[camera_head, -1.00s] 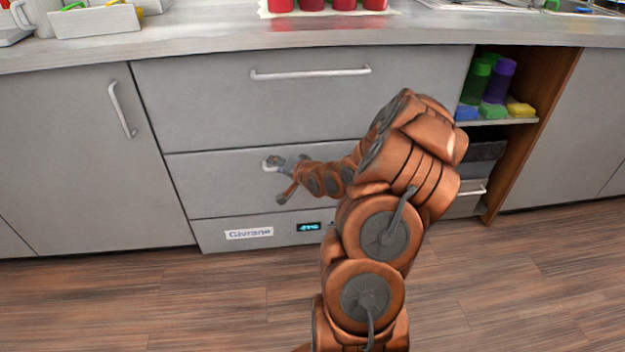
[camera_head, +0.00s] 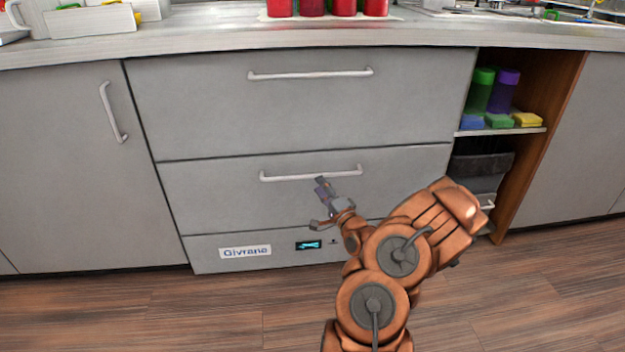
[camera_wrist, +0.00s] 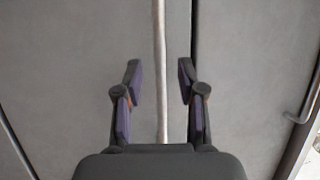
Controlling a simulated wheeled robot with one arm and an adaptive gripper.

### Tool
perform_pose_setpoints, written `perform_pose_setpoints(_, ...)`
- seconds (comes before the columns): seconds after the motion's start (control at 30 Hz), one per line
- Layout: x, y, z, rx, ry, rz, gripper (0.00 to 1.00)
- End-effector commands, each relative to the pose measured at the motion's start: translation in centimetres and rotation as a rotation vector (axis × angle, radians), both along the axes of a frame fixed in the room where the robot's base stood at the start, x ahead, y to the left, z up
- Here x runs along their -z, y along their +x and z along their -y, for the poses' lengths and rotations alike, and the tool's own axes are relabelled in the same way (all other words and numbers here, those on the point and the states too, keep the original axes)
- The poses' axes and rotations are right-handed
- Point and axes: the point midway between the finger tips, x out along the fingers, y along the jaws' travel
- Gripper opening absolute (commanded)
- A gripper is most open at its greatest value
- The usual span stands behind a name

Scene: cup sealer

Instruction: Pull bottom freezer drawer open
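The bottom freezer drawer (camera_head: 225,200) is a grey front panel above the strip with the "Givrane" label, and it looks closed. Its pale bar handle (camera_head: 265,177) runs across its upper part; it also shows in the wrist view (camera_wrist: 160,60), running up the picture. My gripper (camera_head: 321,183) is in front of this handle, near its middle. In the wrist view my gripper (camera_wrist: 159,75) is open, with the handle bar lying between its two fingers, and a gap shows on each side. How far the fingers reach past the bar cannot be told.
The upper drawer (camera_head: 300,115) with its own handle (camera_head: 310,74) is closed above. A closed cabinet door (camera_head: 65,180) stands left. An open shelf (camera_head: 500,131) with bottles and sponges is at right. The wooden floor (camera_head: 200,315) in front is clear.

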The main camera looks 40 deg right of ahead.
Motion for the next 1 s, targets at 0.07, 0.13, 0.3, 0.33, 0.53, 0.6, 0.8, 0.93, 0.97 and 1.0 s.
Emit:
perform_pose_setpoints(0.07,-0.1,0.9,0.1,-0.003,-0.002,0.001,0.39)
perform_pose_setpoints(0.13,-0.2,1.6,0.3,-0.003,-0.004,0.002,0.39)
perform_pose_setpoints(0.3,-0.5,3.2,0.8,0.000,-0.004,0.002,0.39)
perform_pose_setpoints(0.33,-0.5,3.5,0.8,-0.001,-0.004,0.001,0.39)
perform_pose_setpoints(0.53,-0.7,4.8,1.1,-0.001,0.000,-0.003,0.39)
perform_pose_setpoints(0.6,-0.8,5.1,1.2,-0.001,0.001,-0.002,0.39)
perform_pose_setpoints(0.8,-0.9,5.4,1.3,0.001,0.001,-0.002,0.39)
perform_pose_setpoints(0.93,-0.9,5.4,1.4,0.001,0.001,-0.002,0.39)
perform_pose_setpoints(0.97,-0.9,5.4,1.3,0.001,0.001,-0.002,0.39)
perform_pose_setpoints(1.0,-0.9,5.4,1.4,0.001,0.001,-0.002,0.39)
